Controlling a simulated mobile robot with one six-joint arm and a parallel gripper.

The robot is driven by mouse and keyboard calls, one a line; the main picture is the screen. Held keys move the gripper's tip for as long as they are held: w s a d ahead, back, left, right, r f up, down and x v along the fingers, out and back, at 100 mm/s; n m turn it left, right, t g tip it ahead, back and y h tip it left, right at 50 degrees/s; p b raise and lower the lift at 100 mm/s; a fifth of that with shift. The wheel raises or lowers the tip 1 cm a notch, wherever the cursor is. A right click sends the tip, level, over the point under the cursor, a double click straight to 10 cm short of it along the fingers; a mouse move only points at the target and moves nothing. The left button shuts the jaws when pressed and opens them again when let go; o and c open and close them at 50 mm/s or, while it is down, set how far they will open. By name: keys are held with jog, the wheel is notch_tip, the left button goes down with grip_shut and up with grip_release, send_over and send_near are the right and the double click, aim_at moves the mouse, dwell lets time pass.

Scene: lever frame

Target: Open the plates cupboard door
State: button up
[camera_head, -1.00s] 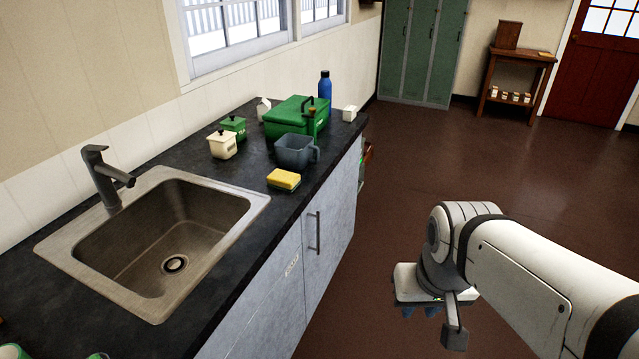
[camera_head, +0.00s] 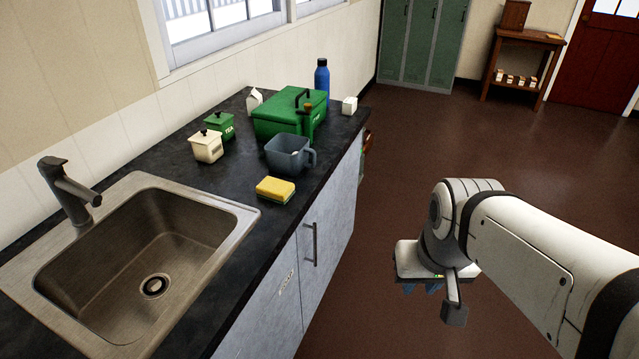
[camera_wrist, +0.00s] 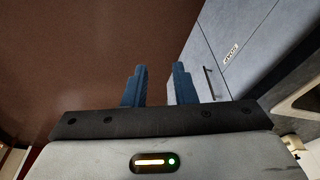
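Pale grey cupboard doors front the counter. In the head view, the farther door (camera_head: 330,215) carries an upright bar handle (camera_head: 310,243). The nearer door (camera_head: 262,318) has a small label (camera_head: 286,281), whose text I cannot read surely. Both doors look shut. The wrist view also shows the handle (camera_wrist: 209,83) and the label (camera_wrist: 231,50). My gripper (camera_head: 420,288) hangs over the floor, right of the doors and apart from them. In the wrist view its two blue fingers (camera_wrist: 159,88) stand apart with nothing between them.
The dark counter (camera_head: 220,258) holds a sink (camera_head: 150,245), yellow sponge (camera_head: 275,190), grey jug (camera_head: 288,156), green box (camera_head: 290,115), canisters (camera_head: 207,146) and blue bottle (camera_head: 321,80). The brown floor (camera_head: 400,175) beside the cupboard is clear. Green lockers (camera_head: 422,40) stand behind.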

aim_at(315, 245)
jog(key=w+a+f+m+g+y+b, duration=0.2)
jog(key=w+a+f+m+y+b, duration=0.35)
jog(key=a+f, duration=0.2)
jog(key=w+a+f+m+g+y+b, duration=0.1)
jog(key=w+a+f+m+y+b, duration=0.4)
jog(key=a+f+b, duration=0.3)
jog(key=w+d+f+m+t+y+b, duration=0.1)
jog(key=w+f+m+t+y+b, duration=0.1)
jog(key=w+f+m+t+b, duration=0.6)
jog(key=w+d+f+m+t+y+b, duration=0.1)
jog(key=w+d+f+m+t+y, duration=0.15)
jog(key=w+f+m, duration=0.6)
jog(key=w+a+n, duration=0.1)
jog(key=w+a, duration=0.1)
jog(key=w, duration=0.1)
jog(key=w+a, duration=0.2)
jog(key=w+a+n+b, duration=0.1)
jog(key=w+a, duration=0.2)
jog(key=shift+w+f+n+g, duration=0.25)
jog(key=shift+w+f+n, duration=0.05)
jog(key=shift+w, duration=0.05)
jog(key=shift+d, duration=0.1)
